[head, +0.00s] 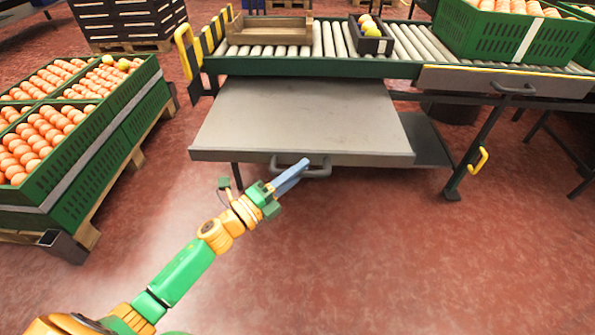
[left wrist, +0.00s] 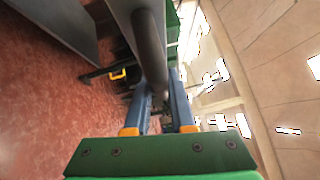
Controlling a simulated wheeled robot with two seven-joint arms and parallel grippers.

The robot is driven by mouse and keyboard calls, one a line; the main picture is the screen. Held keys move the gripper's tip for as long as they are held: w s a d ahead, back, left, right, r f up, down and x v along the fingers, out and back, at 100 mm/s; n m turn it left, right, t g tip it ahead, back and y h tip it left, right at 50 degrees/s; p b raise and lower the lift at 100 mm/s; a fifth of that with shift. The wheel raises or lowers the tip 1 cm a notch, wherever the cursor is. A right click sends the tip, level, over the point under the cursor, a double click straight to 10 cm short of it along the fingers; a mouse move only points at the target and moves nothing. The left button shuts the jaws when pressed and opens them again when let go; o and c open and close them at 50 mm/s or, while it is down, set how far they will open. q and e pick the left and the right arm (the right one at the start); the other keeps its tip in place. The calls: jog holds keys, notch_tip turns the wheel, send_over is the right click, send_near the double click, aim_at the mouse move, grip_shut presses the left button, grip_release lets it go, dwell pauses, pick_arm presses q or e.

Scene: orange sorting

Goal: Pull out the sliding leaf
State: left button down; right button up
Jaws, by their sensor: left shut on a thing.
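The sliding leaf (head: 300,115) is a flat grey panel extending out from under the roller conveyor toward me. A grey bar handle (head: 318,171) is on its front edge. My left gripper (head: 298,168) is at this handle, with its blue fingers closed around the bar. In the left wrist view, the dark handle bar (left wrist: 150,50) runs between the two blue fingers (left wrist: 160,105) of the gripper. The leaf's edge shows beside it. My right gripper is not in view.
The roller conveyor (head: 330,67) stands behind the leaf, bearing a wooden tray (head: 270,36) and a dark box (head: 371,42). Green crates of oranges (head: 95,130) stand on a pallet at left. A closed drawer (head: 505,82) is at right. The red floor in front is clear.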

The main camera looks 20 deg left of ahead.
pick_arm(q)
jog(key=c, duration=0.8)
grip_release()
jog(key=shift+o, duration=0.2)
jog(key=r+v, duration=0.1)
jog(key=v, duration=0.6)
jog(key=shift+f+p, duration=0.3)
jog(key=shift+f, duration=0.2)
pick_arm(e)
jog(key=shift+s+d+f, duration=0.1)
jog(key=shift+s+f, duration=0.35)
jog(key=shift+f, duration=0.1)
